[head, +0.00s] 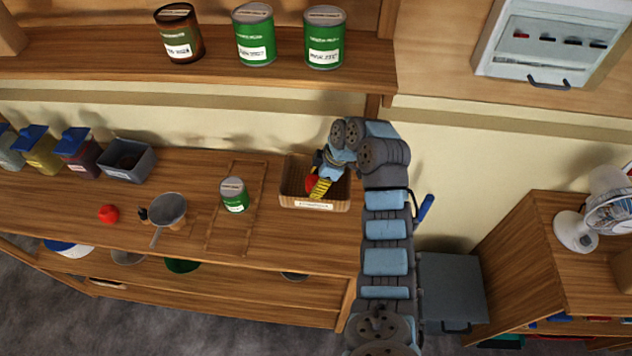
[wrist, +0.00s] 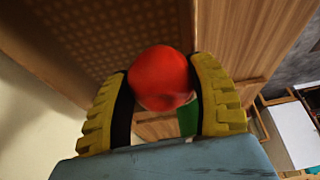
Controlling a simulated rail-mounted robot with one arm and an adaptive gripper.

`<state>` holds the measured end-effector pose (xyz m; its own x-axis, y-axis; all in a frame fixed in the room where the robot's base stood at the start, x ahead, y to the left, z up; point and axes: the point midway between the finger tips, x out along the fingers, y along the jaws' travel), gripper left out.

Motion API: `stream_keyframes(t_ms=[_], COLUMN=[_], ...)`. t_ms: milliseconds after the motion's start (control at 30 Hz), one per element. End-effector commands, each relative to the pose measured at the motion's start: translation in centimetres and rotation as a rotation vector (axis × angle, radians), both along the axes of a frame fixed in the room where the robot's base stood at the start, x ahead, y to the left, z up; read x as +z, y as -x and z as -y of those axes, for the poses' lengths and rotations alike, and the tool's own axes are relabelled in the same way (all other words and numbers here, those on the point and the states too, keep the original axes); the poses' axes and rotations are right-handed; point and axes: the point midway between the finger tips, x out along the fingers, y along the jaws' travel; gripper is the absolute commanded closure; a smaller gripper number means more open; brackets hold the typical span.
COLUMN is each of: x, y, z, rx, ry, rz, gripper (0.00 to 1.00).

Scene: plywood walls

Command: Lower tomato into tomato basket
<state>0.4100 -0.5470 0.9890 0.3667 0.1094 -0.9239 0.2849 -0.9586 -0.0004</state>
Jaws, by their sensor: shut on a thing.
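My gripper (head: 319,187) is at the wicker basket (head: 314,206), which has a white label on its front rim. In the wrist view, the yellow ribbed fingers of my gripper (wrist: 163,95) are shut on a red tomato (wrist: 160,72), one finger on each side. In the head view a small red part of the held tomato (head: 311,183) shows beside the yellow finger, over the basket opening. I cannot tell how high it is above the basket floor. A second red tomato (head: 108,214) lies on the counter at the left.
A green can (head: 235,197) stands on the counter left of the basket. A pan (head: 167,208), a grey bin (head: 127,160) and lidded jars (head: 77,148) are farther left. Several cans (head: 254,36) stand on the shelf above. The counter between the can and pan is clear.

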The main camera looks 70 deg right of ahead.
Motion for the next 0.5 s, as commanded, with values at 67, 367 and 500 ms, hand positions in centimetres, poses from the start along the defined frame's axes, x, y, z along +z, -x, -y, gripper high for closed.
stream_keyframes(t_ms=[67, 367, 500], x=[-0.14, -0.48, -0.65], y=[-0.01, -0.02, -0.02], z=[0.00, 0.01, 0.00], rx=[0.000, 0.000, 0.000], ry=[0.000, 0.000, 0.000], rz=[0.000, 0.000, 0.000], gripper=[0.55, 0.55, 0.55])
